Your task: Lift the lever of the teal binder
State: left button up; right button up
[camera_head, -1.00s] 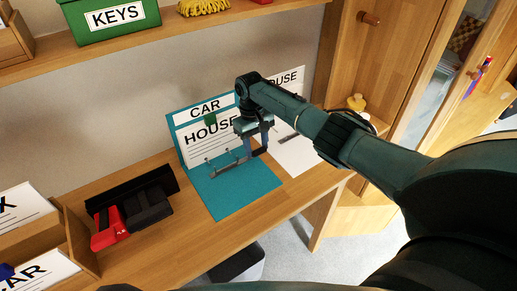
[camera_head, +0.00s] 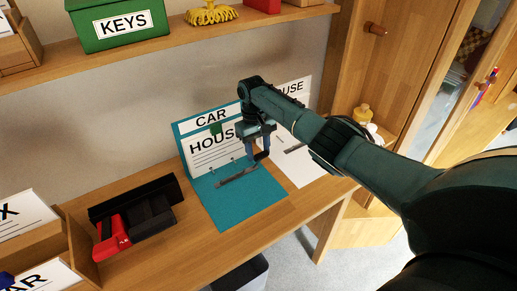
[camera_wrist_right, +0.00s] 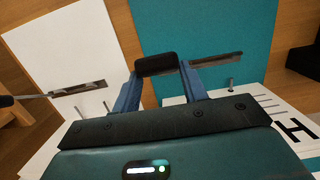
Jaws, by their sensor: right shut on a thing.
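The teal binder (camera_head: 250,203) lies open on the desk, its cover upright at the back with a CAR label. A white HOUSE sheet is against that cover. A metal ring mechanism (camera_head: 236,178) runs across it near the fold. My right gripper (camera_head: 261,154) is over the right end of this mechanism, fingers pointing down. In the right wrist view its blue fingers are closed on the black lever handle (camera_wrist_right: 156,64), with the metal bar just beyond. How far the lever is raised cannot be told. My left gripper is not in view.
A white binder (camera_head: 302,164) stands open right of the teal one, partly behind my arm. A red-and-black hole punch (camera_head: 115,240) sits at left, beside a dark object. A shelf with a green KEYS box (camera_head: 120,28) runs above. A cabinet stands at right.

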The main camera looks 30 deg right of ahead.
jog(key=o, duration=1.4)
jog(key=shift+w+a+f, duration=0.1)
jog(key=shift+w, duration=0.15)
notch_tip(320, 180, up, 8)
jog(key=shift+w+f, duration=0.25)
jog(key=shift+w, duration=0.2)
jog(key=shift+f, duration=0.1)
